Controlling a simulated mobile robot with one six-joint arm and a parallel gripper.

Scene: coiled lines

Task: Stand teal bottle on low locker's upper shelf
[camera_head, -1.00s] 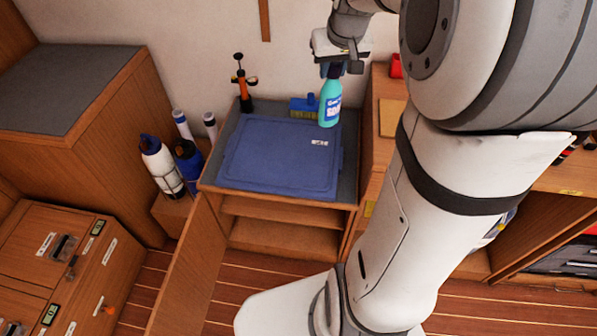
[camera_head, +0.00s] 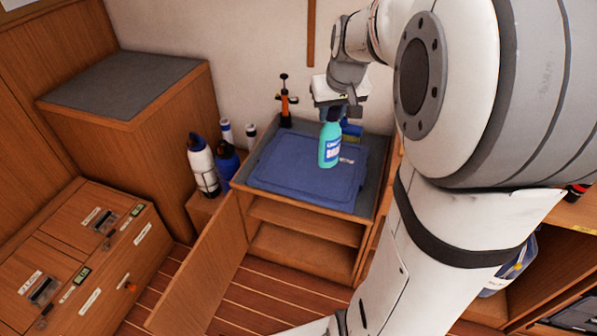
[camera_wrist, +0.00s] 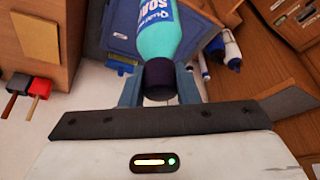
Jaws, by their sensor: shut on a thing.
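The teal bottle (camera_head: 330,146) has a dark cap and a blue and white label, and it hangs upright in my gripper (camera_head: 335,110). It also shows in the wrist view (camera_wrist: 158,35), where the jaws (camera_wrist: 160,92) are shut around its dark cap. In the head view the bottle is in front of the locker top's blue lid; I cannot tell the gap beneath it. The low locker (camera_head: 237,187) stands with its door (camera_head: 205,275) swung open to the left. Its upper shelf (camera_head: 305,220) shows as an empty compartment above a lower one.
A blue lid (camera_head: 290,170) lies on the locker top, with an orange and black pump (camera_head: 286,105) and a blue brush (camera_head: 352,130) behind. White and blue bottles (camera_head: 203,165) stand left of the locker. The open door bounds the left approach.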

